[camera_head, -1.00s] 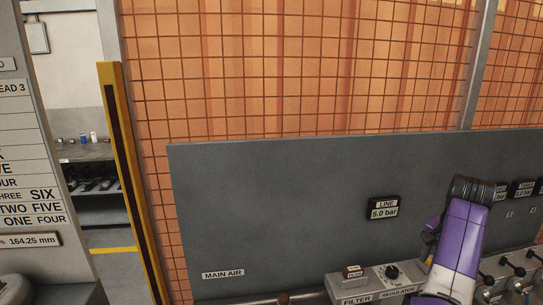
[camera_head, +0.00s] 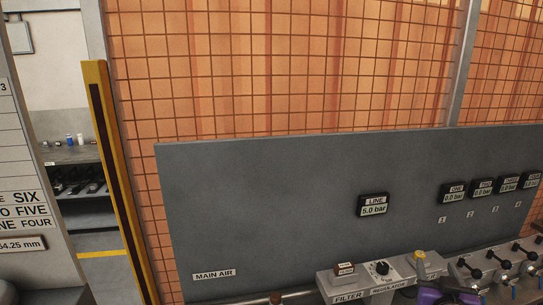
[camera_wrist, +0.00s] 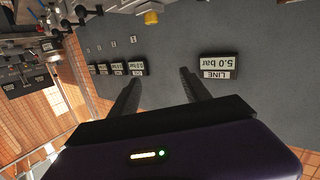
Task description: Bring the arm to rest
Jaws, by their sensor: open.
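My gripper (camera_wrist: 158,92) shows in the wrist view, its two dark fingers apart with nothing between them. That view is upside down, with the grey panel beyond the fingers. In the head view only a purple piece of my arm shows at the bottom edge, low in front of the regulator row; the fingers are not seen there. The LINE gauge (camera_head: 374,206) reads 5.0 bar on the grey panel (camera_head: 270,210), and it also shows in the wrist view (camera_wrist: 219,66) to the right of the fingers.
A filter and regulator unit (camera_head: 348,290) and several black-handled valves (camera_head: 504,265) line the panel's foot. Several small gauges (camera_head: 482,188) sit at the right. A yellow post (camera_head: 117,180) and orange mesh fence (camera_head: 280,70) stand behind. A shelf (camera_head: 80,155) is at the left.

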